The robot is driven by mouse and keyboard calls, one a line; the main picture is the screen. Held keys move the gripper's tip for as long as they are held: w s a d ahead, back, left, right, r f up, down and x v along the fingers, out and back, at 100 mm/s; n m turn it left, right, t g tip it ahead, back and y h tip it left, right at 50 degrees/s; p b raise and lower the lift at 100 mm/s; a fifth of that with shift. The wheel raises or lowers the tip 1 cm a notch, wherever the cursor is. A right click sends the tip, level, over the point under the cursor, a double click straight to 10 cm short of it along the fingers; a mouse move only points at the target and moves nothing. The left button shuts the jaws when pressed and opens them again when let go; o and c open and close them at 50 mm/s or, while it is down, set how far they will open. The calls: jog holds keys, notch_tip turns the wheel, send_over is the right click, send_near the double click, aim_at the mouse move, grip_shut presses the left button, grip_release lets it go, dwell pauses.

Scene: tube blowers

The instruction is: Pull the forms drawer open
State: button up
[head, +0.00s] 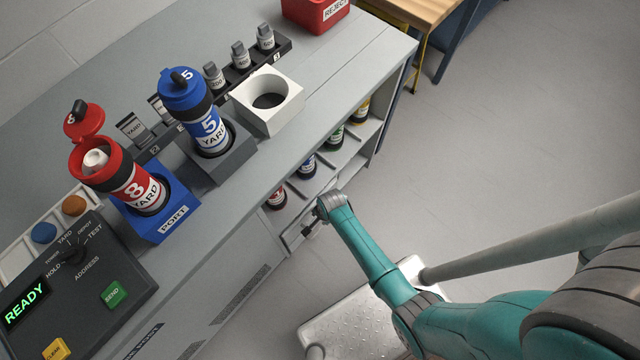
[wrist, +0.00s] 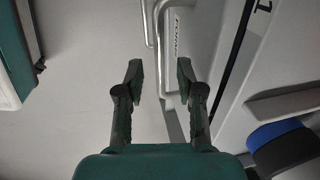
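In the wrist view my gripper (wrist: 160,80) is open, its two dark fingers apart. In the head view my gripper (head: 318,212) is at the front of the grey cabinet, below the open shelf. The drawer front (head: 292,238) is partly seen there, and my arm and gripper hide part of it. The drawer looks shut.
The shelf above the drawer holds several coloured canisters (head: 307,166). On the counter (head: 330,110) stand a red carrier (head: 130,180), a blue carrier (head: 205,125), a white ring block (head: 268,100) and a control panel (head: 75,275) reading READY. The floor (head: 500,150) to the right is clear.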

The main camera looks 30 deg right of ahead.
jog(key=shift+w+f, duration=0.2)
jog(key=shift+f, duration=0.75)
jog(key=shift+c, duration=0.2)
grip_shut()
